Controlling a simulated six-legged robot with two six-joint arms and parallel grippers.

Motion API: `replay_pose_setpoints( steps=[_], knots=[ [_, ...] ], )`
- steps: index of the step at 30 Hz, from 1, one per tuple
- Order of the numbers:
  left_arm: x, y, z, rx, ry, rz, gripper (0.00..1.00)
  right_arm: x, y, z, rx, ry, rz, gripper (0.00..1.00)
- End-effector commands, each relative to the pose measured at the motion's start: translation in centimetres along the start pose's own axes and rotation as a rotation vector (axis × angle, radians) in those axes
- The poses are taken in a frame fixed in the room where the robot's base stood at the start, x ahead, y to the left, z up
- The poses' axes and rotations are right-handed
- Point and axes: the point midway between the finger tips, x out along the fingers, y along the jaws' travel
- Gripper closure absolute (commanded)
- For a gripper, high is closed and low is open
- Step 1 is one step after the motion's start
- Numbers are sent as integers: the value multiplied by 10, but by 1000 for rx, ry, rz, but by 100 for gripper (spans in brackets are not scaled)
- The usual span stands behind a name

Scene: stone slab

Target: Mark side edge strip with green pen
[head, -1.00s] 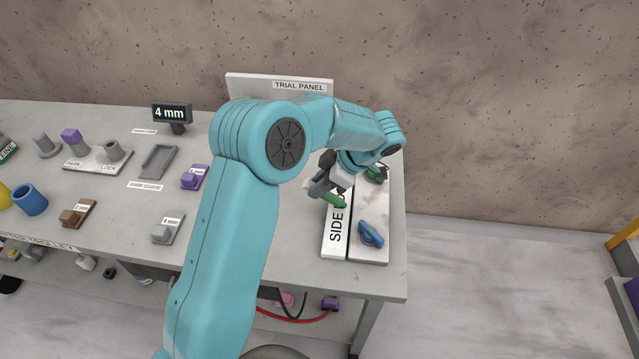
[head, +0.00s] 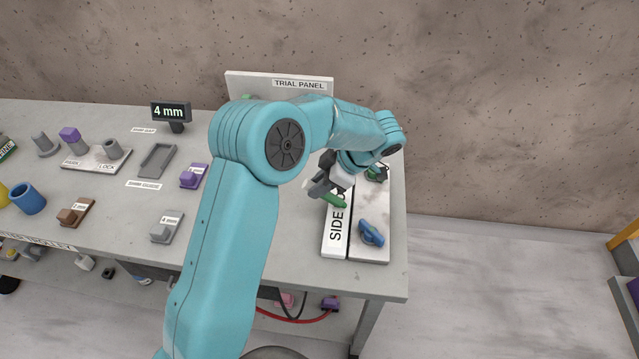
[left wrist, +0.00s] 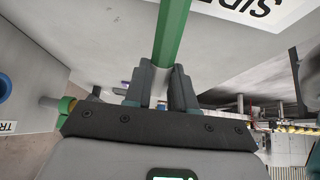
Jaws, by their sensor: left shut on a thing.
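My left gripper (head: 322,187) is shut on the green pen (head: 334,200), which points down and to the right over the white strip lettered SIDE (head: 335,245). In the left wrist view, the pen (left wrist: 172,30) stands between the two fingers of the gripper (left wrist: 160,85), and part of the strip's lettering (left wrist: 265,8) shows at the top right. I cannot tell whether the pen tip touches the strip. My arm hides the strip's far end. My right gripper is not in view.
A grey slab (head: 372,205) with a blue clamp-like part (head: 370,233) lies right of the strip. A white trial panel (head: 300,84) stands behind. A 4 mm display (head: 171,112), a purple block (head: 194,175) and a grey block (head: 166,227) are to the left.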

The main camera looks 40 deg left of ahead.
Motion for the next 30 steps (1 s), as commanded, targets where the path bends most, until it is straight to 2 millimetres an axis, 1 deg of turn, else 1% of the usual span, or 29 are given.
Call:
replay_pose_setpoints(
  steps=[30],
  knots=[
    [1,0,1,0,0,0,100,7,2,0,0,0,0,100]
  ],
)
